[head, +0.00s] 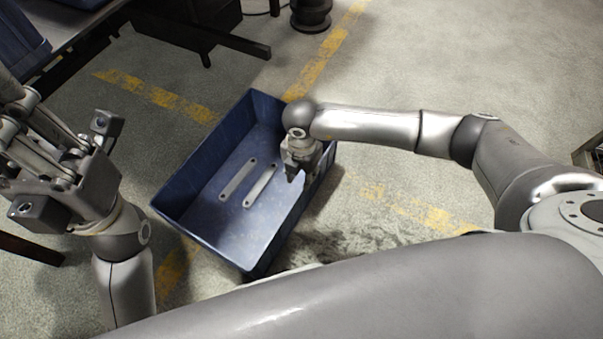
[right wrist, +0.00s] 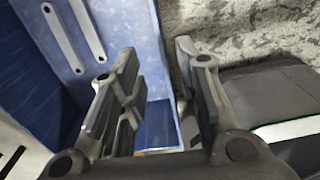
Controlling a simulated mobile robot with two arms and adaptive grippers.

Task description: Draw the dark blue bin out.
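The dark blue bin (head: 190,197) stands on the floor in the middle of the head view, set at an angle. Two flat galvanized brackets (head: 238,180) lie on its bottom; they also show in the right wrist view (right wrist: 64,38). My right gripper (head: 293,174) is at the bin's right wall. In the right wrist view its fingers (right wrist: 158,95) are apart, one on the inner side of the bin wall (right wrist: 155,50) and one on the outer side. The wall lies between them. My left gripper (head: 40,140) is raised at the left, away from the bin; its fingertips are not clear.
A dark-legged table or bench (head: 75,30) stands at the upper left, with another blue bin (head: 18,45) on it. A dark round base (head: 310,15) stands at the top. Worn yellow lines (head: 160,95) mark the floor. Open floor lies right of the bin.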

